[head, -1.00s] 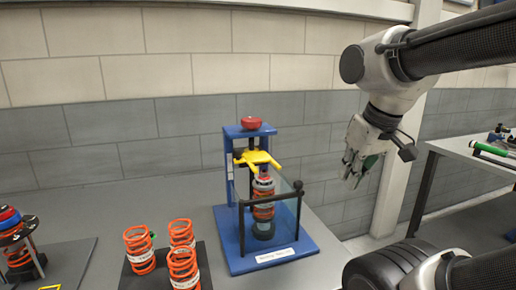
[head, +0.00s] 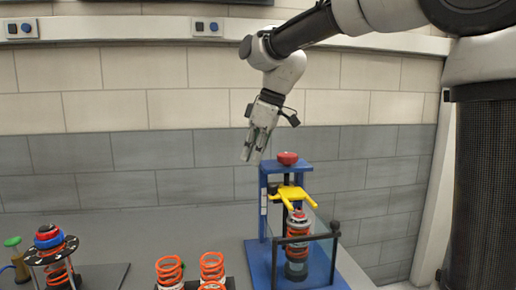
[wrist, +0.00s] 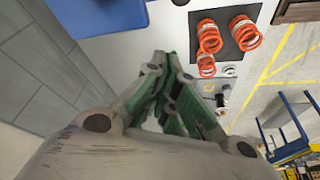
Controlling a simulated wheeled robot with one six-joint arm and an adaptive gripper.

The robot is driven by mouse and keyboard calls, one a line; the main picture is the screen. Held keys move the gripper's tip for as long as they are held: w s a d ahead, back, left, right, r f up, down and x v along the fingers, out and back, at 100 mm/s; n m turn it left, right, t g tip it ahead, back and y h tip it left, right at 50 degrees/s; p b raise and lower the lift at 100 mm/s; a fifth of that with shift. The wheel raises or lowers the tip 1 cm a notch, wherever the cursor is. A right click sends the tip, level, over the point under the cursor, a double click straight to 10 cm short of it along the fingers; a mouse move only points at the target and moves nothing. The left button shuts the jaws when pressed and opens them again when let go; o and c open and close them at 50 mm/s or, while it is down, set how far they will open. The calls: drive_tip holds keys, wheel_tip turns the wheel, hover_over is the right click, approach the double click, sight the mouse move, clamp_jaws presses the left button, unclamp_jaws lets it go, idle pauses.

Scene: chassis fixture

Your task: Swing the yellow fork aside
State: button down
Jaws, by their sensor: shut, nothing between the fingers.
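The yellow fork (head: 292,195) sits at the upper part of a blue press stand (head: 264,220), below a red knob (head: 288,158). A strut with an orange spring (head: 298,232) stands upright under the fork, partly behind a clear guard with a dark rail (head: 322,232). My gripper (head: 251,161) is shut and empty. In the head view it points down, to the upper left of the press, apart from the fork. The wrist view shows its green-padded fingers (wrist: 167,62) but not the fork.
A black-topped spring assembly (head: 52,246) stands at left. A brick wall is behind.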

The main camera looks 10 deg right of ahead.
drive_tip(key=f, duration=0.1)
drive_tip(key=d+f, duration=0.1)
drive_tip(key=f, duration=0.1)
drive_tip(key=s+d+f, duration=0.1)
drive_tip(key=f, duration=0.1)
drive_tip(key=shift+f, duration=0.25)
drive_tip(key=shift+s+d, duration=0.1)
idle(0.3)
drive_tip(key=shift+s+d+n, duration=0.1)
drive_tip(key=shift+s+n, duration=0.1)
drive_tip(key=shift+n, duration=0.2)
